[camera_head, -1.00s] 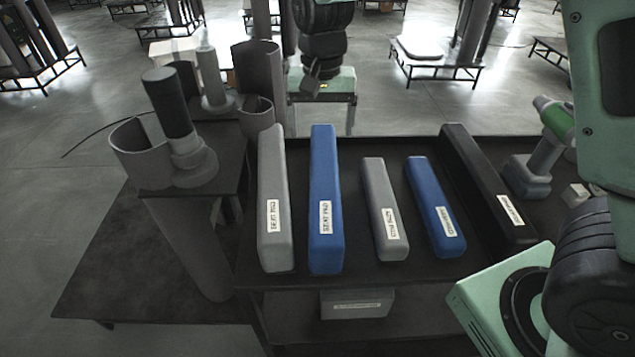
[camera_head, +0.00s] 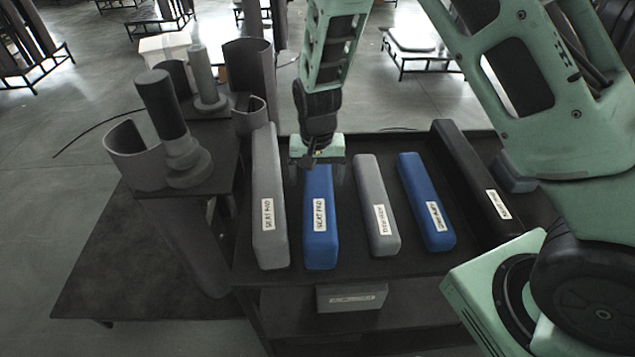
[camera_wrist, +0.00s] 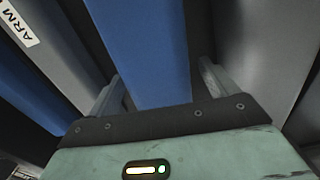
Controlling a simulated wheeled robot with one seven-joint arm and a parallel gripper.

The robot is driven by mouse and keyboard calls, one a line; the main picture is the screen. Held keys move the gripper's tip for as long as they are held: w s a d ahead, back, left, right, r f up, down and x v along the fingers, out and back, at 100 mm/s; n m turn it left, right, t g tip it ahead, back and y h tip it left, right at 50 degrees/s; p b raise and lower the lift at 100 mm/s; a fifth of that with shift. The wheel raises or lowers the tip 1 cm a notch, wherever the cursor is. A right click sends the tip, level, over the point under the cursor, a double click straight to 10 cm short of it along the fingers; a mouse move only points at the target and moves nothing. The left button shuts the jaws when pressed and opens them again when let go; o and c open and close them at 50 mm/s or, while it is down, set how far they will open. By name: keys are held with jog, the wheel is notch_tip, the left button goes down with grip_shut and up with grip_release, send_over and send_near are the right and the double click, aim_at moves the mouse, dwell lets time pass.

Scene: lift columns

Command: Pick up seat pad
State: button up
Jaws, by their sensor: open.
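Two long pads labelled SEAT PAD lie side by side on the dark table: a grey seat pad (camera_head: 268,205) on the left and a blue seat pad (camera_head: 320,225) to its right. My gripper (camera_head: 318,172) is over the far end of the blue seat pad, hiding that end in the head view. In the wrist view my gripper (camera_wrist: 160,85) is open, with one finger on each side of the blue seat pad (camera_wrist: 150,45). The grey seat pad (camera_wrist: 258,55) lies beyond the right finger there. I cannot tell whether the fingers touch the blue pad.
Shorter grey (camera_head: 374,200) and blue (camera_head: 425,195) arm pads lie to the right, then a long black pad (camera_head: 470,180). Grey cylinders and curved shells (camera_head: 175,130) stand at the left. A labelled grey box (camera_head: 350,297) is on the shelf below.

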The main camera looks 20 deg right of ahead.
jog(key=shift+f, duration=1.35)
jog(key=c, duration=1.5)
jog(key=shift+o, duration=0.2)
notch_tip(320, 180, up, 11)
jog(key=shift+r, duration=0.15)
notch_tip(320, 180, up, 5)
jog(key=p, duration=0.4)
